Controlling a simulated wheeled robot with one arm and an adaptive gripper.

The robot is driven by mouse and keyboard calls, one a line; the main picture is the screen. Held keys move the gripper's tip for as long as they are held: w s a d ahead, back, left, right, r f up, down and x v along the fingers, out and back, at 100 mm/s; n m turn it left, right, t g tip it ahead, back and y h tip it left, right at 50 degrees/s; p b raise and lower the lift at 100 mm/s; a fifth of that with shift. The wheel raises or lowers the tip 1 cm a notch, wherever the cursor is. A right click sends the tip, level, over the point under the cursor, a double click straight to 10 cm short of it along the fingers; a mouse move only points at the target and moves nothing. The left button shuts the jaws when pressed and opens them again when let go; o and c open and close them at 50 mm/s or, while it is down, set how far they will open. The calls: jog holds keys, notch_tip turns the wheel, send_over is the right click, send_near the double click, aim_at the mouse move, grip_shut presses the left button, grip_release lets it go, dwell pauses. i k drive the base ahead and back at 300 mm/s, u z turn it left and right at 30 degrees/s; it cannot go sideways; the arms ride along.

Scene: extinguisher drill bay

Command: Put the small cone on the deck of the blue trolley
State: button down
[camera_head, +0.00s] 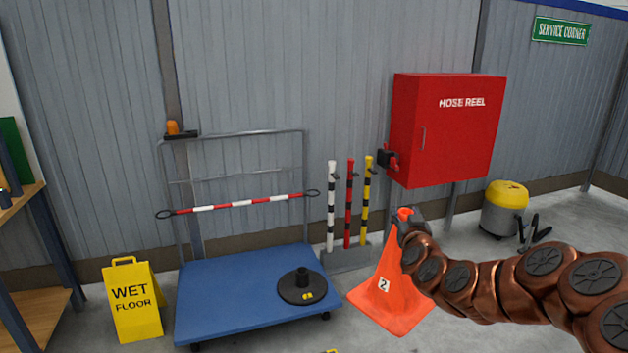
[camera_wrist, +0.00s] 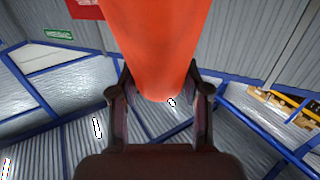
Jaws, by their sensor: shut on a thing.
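The small orange cone (camera_head: 386,290) with a white label "2" is at the right of the blue trolley in the head view. My gripper (camera_head: 410,222) is shut on the cone near its top. In the wrist view the cone (camera_wrist: 160,45) fills the space between the two fingers of my gripper (camera_wrist: 160,95). The cone looks slightly tilted; I cannot tell whether its base touches the floor. The blue trolley (camera_head: 225,297) stands left of the cone, with its flat deck in view. A black round base with a short post (camera_head: 302,287) rests on the deck's right part.
A yellow wet floor sign (camera_head: 133,300) stands left of the trolley. Striped posts (camera_head: 349,200) stand in a grey base behind the cone. A red-and-white bar (camera_head: 240,203) crosses the trolley's handle frame. A red hose reel cabinet (camera_head: 445,130) is behind. The deck's left part is clear.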

aim_at(214, 305)
jog(key=u, duration=0.15)
jog(key=i, duration=1.2)
jog(key=u, duration=0.7)
jog(key=i, duration=0.85)
jog(key=u, duration=1.2)
jog(key=i, duration=0.85)
jog(key=u, duration=0.55)
